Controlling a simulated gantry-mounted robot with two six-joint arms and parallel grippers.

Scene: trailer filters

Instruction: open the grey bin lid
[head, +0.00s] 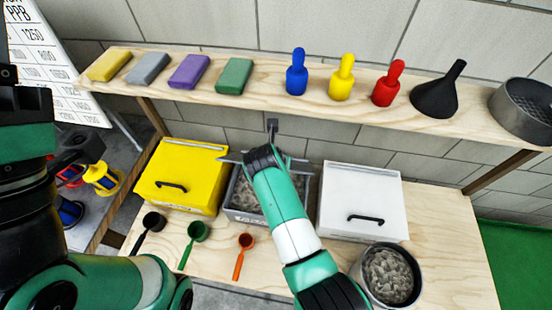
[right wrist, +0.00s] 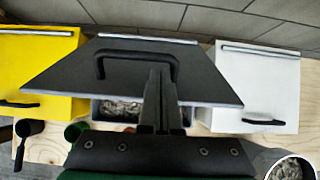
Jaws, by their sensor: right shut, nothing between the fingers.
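The grey bin (head: 243,215) stands in the middle of the workbench, with grey gravel inside. Its dark grey lid (right wrist: 205,80) is raised and tilted, hinged at the back, and gravel shows below its near edge in the right wrist view. In the head view the lid is seen nearly edge-on, partly behind my right arm. The lid's black handle (right wrist: 137,56) is beside and partly behind the fingertips of my right gripper (right wrist: 159,75). The right gripper is shut and empty; whether it touches the handle is unclear. My left gripper (head: 78,150) is at the left, its jaws unclear.
A yellow bin (head: 185,165) and a white bin (head: 362,190) flank the grey bin, lids closed. Scoops (head: 198,232) and a gravel-filled pot (head: 388,275) stand in front. A shelf (head: 255,97) with blocks, bottles, a funnel and a sieve runs above.

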